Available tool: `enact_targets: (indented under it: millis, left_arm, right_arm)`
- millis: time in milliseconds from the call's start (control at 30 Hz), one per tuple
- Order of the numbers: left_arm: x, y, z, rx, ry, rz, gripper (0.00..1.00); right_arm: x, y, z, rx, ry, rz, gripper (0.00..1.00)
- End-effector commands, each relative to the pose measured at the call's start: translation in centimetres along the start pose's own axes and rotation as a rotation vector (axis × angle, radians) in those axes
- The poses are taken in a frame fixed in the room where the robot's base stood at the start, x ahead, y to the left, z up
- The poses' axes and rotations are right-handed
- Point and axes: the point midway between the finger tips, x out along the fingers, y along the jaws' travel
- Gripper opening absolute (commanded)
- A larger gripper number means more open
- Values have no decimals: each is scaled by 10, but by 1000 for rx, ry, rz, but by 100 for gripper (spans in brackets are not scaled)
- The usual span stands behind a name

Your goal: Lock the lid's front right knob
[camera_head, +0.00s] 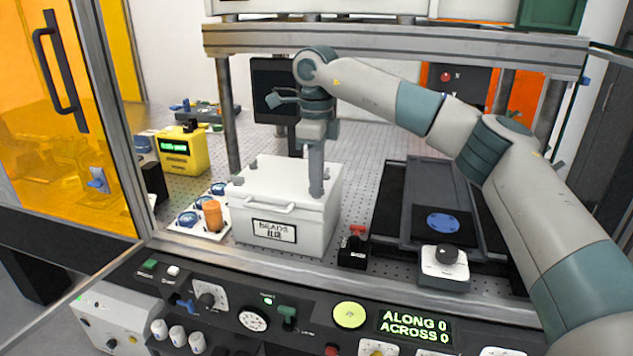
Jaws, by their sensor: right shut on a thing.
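A white box (315,228) with a lid (275,184) stands on the perforated table, left of the picture's middle. Its front has a handle (268,206) and a dark-framed label. Small knobs show at the lid's left side, one at the front left (238,181) and one at the back left (252,163). My right gripper (316,190) points straight down at the lid's front right corner. It is shut on the front right knob, which its fingers hide. Whether the knob is turned cannot be seen. My left gripper is out of view.
Left of the box is a white tray (182,224) with blue-topped parts and an orange cylinder (212,215). A yellow device (184,150) stands behind it. A black switch with a red lever (355,248) is close right. The control panel (230,300) runs along the front.

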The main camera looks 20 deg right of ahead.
Motion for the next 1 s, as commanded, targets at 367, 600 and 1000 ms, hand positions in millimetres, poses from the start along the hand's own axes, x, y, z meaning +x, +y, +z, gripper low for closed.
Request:
enact_targets:
  millis: [367, 600, 1000]
  left_arm:
    - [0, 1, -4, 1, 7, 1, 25]
    - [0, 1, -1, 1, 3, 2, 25]
    - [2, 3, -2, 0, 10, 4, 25]
  right_arm:
    - [-2, -1, 0, 6, -2, -3, 0]
    - [-1, 0, 0, 5, -1, -2, 25]
    - [-12, 0, 1, 4, -2, -2, 25]
